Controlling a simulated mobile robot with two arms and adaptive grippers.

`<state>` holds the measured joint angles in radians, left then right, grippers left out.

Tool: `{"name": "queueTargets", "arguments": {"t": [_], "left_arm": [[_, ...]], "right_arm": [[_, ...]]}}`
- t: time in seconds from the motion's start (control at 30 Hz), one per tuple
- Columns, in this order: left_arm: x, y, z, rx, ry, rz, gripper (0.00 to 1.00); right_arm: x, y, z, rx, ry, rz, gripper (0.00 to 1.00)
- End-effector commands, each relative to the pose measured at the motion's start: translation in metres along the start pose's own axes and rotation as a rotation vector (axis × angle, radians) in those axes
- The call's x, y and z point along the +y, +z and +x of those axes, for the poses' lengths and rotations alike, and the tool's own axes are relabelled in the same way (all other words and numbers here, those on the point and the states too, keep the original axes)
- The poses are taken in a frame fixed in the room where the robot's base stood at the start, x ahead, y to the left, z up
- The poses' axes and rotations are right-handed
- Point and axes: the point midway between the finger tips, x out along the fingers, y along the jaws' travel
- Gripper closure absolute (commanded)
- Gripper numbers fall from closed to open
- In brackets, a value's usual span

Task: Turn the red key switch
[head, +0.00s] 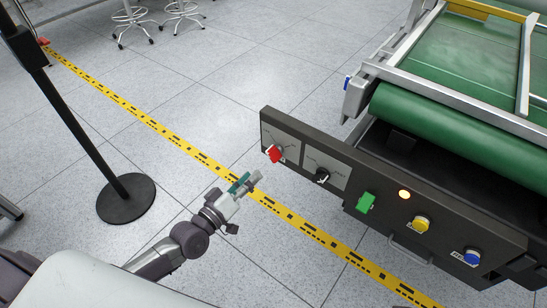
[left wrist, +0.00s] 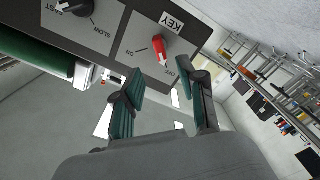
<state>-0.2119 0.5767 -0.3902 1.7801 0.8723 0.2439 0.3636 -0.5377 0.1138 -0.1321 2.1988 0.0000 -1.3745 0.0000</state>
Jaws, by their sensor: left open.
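The red key switch (head: 274,153) sits on a light plate at the left end of a dark control panel (head: 345,160). In the left wrist view the red switch (left wrist: 155,48) shows above and between the fingers, under a KEY label, with ON and OFF marks; its pointer aims nearer the OFF mark. My left gripper (head: 247,183) is in front of the panel, below and left of the switch. In the left wrist view my left gripper (left wrist: 158,92) is open, with green-padded fingers apart and nothing between them. It appears apart from the switch. My right gripper is not in view.
A green conveyor (head: 450,120) lies behind. A black post base (head: 126,198) stands left. Floor before the panel is clear.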

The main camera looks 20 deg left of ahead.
Motion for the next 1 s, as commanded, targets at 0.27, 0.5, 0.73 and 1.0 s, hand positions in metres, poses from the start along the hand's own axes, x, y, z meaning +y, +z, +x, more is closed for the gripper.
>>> {"name": "queueTargets", "arguments": {"t": [0.27,0.5,0.73,1.0], "left_arm": [[-0.001,0.001,0.062,0.003,0.001,-0.001,0.59],[-0.001,0.001,0.097,0.0,-0.001,0.001,0.59],[-0.001,0.001,0.107,-0.001,-0.001,0.002,0.59],[-0.001,0.001,0.107,-0.001,-0.002,0.002,0.69]], "right_arm": [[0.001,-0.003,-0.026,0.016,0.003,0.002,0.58],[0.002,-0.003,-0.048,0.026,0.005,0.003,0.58],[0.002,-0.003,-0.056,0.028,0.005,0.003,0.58],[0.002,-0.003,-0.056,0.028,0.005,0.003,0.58]]}}
